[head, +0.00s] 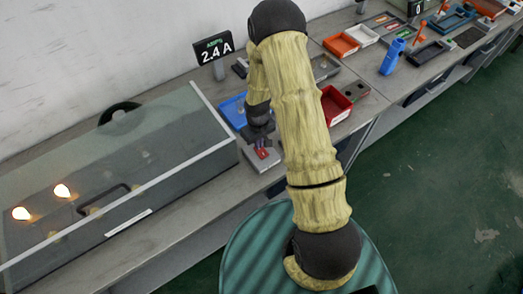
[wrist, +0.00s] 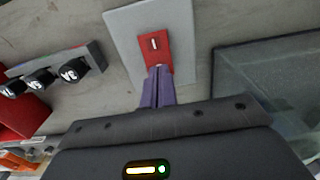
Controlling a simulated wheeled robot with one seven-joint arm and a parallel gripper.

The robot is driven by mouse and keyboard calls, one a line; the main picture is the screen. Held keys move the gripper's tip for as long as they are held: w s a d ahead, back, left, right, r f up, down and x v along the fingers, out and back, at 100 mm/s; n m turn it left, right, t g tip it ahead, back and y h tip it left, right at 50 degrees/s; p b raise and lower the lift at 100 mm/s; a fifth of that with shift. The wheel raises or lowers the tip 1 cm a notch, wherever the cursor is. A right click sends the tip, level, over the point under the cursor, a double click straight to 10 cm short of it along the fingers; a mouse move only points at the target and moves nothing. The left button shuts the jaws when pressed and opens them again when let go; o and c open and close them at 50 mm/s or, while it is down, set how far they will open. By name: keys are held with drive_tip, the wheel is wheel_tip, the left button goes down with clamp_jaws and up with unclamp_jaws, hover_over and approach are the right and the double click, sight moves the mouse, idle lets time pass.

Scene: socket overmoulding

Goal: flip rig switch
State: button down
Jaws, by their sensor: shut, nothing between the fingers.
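The rig switch is a red rocker (wrist: 154,46) with a white mark, set in a light grey plate (wrist: 122,35) in the wrist view. In the head view the plate (head: 262,163) lies on the bench beside the clear-lidded case. My gripper (wrist: 158,70) is shut and empty, its purple fingers together. In the wrist view the fingertips overlap the near end of the red rocker; whether they touch it I cannot tell. In the head view my gripper (head: 262,146) is over the plate and hides part of the switch.
The clear-lidded case (head: 150,150) holds lit lamps (head: 62,190) and has a black handle. A display (head: 214,48) reads 2.4 A. A blue tray (head: 233,110) and red bin (head: 335,104) stand nearby. In the wrist view, a box with black knobs (wrist: 72,70) is left.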

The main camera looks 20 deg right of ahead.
drive_tip(key=shift+f, duration=0.25)
drive_tip(key=shift+r+p, duration=2.35)
drive_tip(key=shift+r, duration=1.2)
wheel_tip(320, 180, up, 8)
hover_over(260, 151)
drive_tip(key=s+r+m+t, duration=0.2)
drive_tip(key=s+r+m, duration=0.1)
drive_tip(key=s+r, duration=0.9)
wheel_tip(260, 151, up, 4)
drive_tip(key=shift+s+f+m+t, duration=0.1)
drive_tip(key=shift+s+m+t, duration=0.2)
drive_tip(key=shift+s, duration=0.1)
